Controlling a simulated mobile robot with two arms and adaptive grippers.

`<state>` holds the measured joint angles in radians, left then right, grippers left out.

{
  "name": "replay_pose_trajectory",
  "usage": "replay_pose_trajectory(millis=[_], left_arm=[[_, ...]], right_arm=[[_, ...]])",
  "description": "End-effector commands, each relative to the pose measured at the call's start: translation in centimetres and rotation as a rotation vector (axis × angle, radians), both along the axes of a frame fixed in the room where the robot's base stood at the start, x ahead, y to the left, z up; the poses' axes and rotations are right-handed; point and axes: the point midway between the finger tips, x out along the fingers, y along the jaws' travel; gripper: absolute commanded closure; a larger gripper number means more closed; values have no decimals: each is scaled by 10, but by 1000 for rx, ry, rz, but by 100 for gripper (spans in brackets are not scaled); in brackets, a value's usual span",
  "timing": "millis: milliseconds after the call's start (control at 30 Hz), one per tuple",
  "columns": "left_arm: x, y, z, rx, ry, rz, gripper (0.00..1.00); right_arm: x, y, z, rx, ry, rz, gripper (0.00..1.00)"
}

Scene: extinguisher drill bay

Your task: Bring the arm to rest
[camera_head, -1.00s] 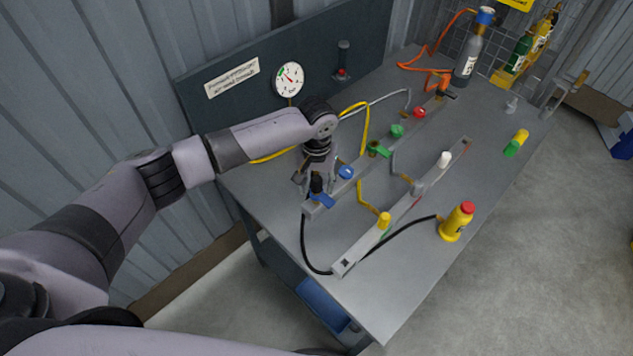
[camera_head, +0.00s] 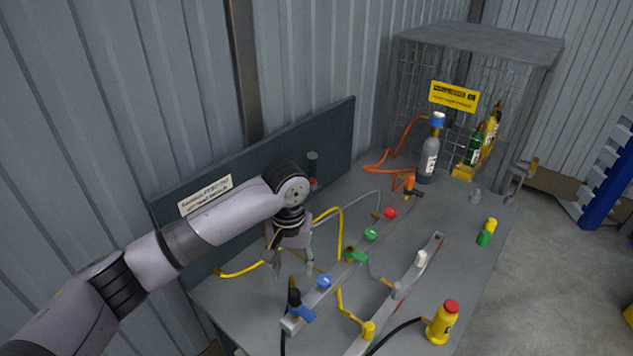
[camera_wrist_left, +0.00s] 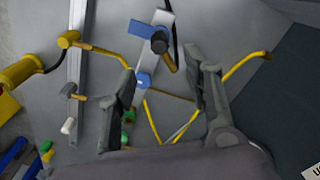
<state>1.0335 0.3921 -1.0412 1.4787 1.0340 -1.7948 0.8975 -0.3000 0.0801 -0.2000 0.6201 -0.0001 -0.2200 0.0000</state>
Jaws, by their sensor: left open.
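My left gripper (camera_head: 290,262) hangs over the back left part of the grey bench (camera_head: 235,312), fingers pointing down. Its fingers are apart with nothing between them; in the left wrist view the open fingers (camera_wrist_left: 160,68) show above the bench. Close by is a manifold rail with a blue knob (camera_head: 324,282), a blue lever (camera_head: 302,316), a green lever (camera_head: 356,257), a green knob (camera_head: 370,234) and a red knob (camera_head: 390,213). In the head view the gripper appears behind the blue knob, seemingly clear of it. My right gripper is not in view.
A second rail (camera_head: 408,278), a yellow bottle (camera_head: 442,322) and a green-yellow piece (camera_head: 487,232) stand to the right. A grey cylinder (camera_head: 430,155) and a mesh cage (camera_head: 480,45) are at the far end. A dark back panel (camera_head: 335,140) rises behind the arm. Hoses cross the bench.

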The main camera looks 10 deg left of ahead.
Motion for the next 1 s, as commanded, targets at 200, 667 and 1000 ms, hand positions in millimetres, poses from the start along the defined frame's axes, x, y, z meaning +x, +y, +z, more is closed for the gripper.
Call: replay_pose_trajectory(millis=[200, 667, 1000], left_arm=[[-19, -17, -21, -42, 0, -68, 55], [-131, -66, -90, -298, -170, -298, 55], [-204, 0, -107, -232, -301, -232, 55]], right_arm=[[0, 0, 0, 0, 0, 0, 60], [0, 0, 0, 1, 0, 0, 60], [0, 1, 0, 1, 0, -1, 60]])
